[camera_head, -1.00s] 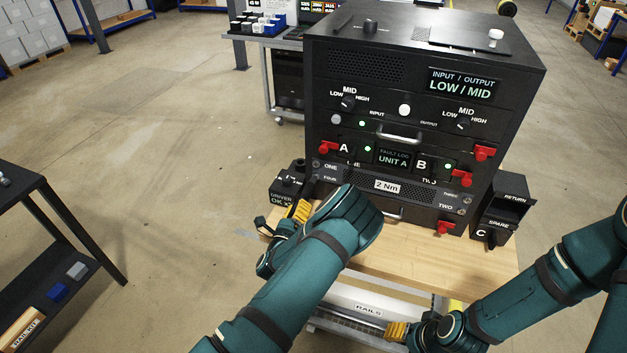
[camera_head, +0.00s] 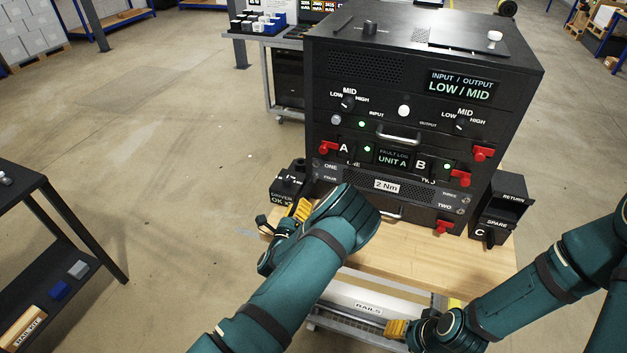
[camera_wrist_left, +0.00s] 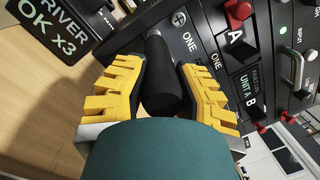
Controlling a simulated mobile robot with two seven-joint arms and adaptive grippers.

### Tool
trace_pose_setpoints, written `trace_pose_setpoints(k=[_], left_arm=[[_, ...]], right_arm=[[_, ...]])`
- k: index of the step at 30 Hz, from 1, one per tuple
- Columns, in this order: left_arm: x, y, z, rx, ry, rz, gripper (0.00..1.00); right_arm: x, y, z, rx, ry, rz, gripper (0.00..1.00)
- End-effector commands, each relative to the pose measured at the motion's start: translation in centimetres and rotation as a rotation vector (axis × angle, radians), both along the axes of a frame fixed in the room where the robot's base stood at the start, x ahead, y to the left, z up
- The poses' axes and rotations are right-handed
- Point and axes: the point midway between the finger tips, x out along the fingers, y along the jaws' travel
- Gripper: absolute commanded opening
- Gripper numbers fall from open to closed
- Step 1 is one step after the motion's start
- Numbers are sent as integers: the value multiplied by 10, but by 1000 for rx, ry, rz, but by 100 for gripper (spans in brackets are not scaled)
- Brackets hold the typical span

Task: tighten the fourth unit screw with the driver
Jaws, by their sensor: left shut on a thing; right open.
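My left gripper (camera_head: 301,210) is at the lower left of the black rack's labelled strip (camera_head: 345,182). In the left wrist view, its yellow fingers (camera_wrist_left: 160,88) are shut on the black driver (camera_wrist_left: 162,75). The driver points at the rack front beside the ONE labels (camera_wrist_left: 203,52). A cross-head screw (camera_wrist_left: 180,18) shows near its far end. The FOUR label (camera_head: 330,178) shows in the head view, but the fourth screw and the driver's contact with it cannot be made out. My right gripper (camera_head: 397,329) is open and empty, low at the table's front.
A black box with a sign reading DRIVER OK X3 (camera_wrist_left: 50,28) stands left of the rack. A RETURN/SPARE holder (camera_head: 508,205) stands on the right. Red latches (camera_head: 327,149) stick out of the rack front. The wooden tabletop (camera_head: 470,262) is clear at the front right.

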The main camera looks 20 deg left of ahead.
Motion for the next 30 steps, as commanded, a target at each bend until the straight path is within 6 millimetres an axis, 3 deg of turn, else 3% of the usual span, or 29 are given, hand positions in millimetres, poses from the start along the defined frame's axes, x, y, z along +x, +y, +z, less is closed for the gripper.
trace_pose_setpoints(k=[30], left_arm=[[-4,0,2,0,-5,0,0]], right_arm=[[0,0,0,0,0,0,47]])
